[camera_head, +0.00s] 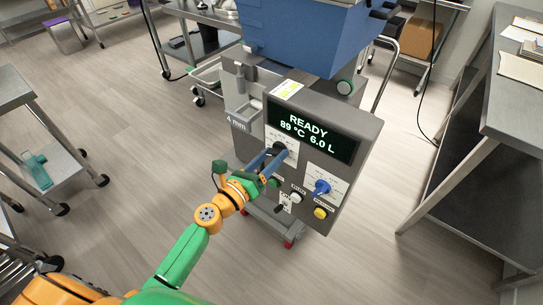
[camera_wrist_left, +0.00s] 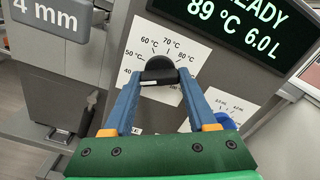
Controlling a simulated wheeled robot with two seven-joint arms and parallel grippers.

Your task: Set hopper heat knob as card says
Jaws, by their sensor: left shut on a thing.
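The black heat knob (camera_wrist_left: 159,68) sits on a white dial plate (camera_wrist_left: 187,47) marked from 40 to 80 °C; it also shows in the head view (camera_head: 279,148). My left gripper (camera_head: 269,160) is shut on the knob, with its blue fingers on either side of it in the wrist view (camera_wrist_left: 158,90). A small white mark shows at the knob's lower left; its exact setting is hard to tell. The display (camera_head: 310,129) reads READY, 89 °C, 6.0 L. A white and yellow-green card (camera_head: 287,90) lies on top of the panel, its text too small to read. My right gripper is not in view.
Right of the heat knob is a blue knob (camera_head: 322,187) on its own dial. Below are a white button (camera_head: 296,197), a yellow button (camera_head: 320,212) and a small black lever. The blue hopper (camera_head: 300,35) stands above.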

